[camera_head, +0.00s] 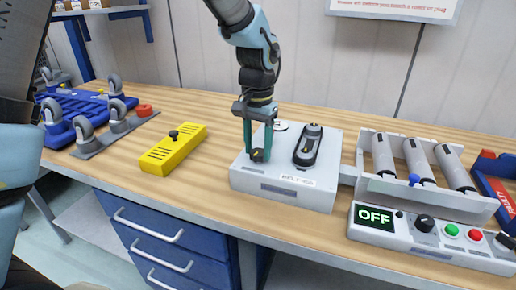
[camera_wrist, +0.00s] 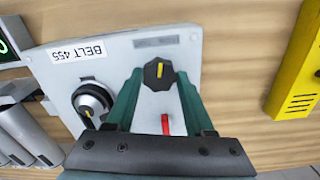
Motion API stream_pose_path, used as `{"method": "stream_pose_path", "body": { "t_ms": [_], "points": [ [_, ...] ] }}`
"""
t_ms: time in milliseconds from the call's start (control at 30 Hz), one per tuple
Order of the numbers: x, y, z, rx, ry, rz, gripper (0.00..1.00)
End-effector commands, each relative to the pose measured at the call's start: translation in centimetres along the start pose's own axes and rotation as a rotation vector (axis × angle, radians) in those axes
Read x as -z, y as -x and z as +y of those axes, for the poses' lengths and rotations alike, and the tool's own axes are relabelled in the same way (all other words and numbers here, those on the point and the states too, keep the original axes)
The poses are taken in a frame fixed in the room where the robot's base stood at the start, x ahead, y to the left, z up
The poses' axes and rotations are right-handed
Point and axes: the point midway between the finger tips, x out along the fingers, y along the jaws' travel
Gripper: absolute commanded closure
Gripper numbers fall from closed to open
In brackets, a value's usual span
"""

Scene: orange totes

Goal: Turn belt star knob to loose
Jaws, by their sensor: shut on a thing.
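The belt star knob (camera_wrist: 158,75) is black with a yellow pointer mark. It sits on the white belt unit (camera_wrist: 120,62), which is labelled "BELT 455" in the wrist view. My gripper (camera_wrist: 160,82) is shut on the knob, with one teal finger on either side of it. The knob's yellow mark tilts slightly off the line between the fingers and the red mark (camera_wrist: 165,124) on the panel. In the head view my gripper (camera_head: 258,152) points down at the front left of the belt unit (camera_head: 272,188), with the knob (camera_head: 258,156) low between its fingers.
A black lever-like device (camera_head: 308,147) stands on the unit, right of my gripper. A roller conveyor (camera_head: 412,190) and a control box (camera_head: 430,240) reading "OFF" stand farther right. A yellow block (camera_head: 173,150) lies left, with bare table between. Caster wheels (camera_head: 85,128) stand far left.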

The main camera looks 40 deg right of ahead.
Motion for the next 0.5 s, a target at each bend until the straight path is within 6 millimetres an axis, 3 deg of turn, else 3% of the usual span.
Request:
{"method": "stream_pose_path", "body": {
  "t_ms": [500],
  "points": [
    [-0.06, 0.01, -0.04, 0.001, 0.208, -0.002, 1.00]
  ]
}}
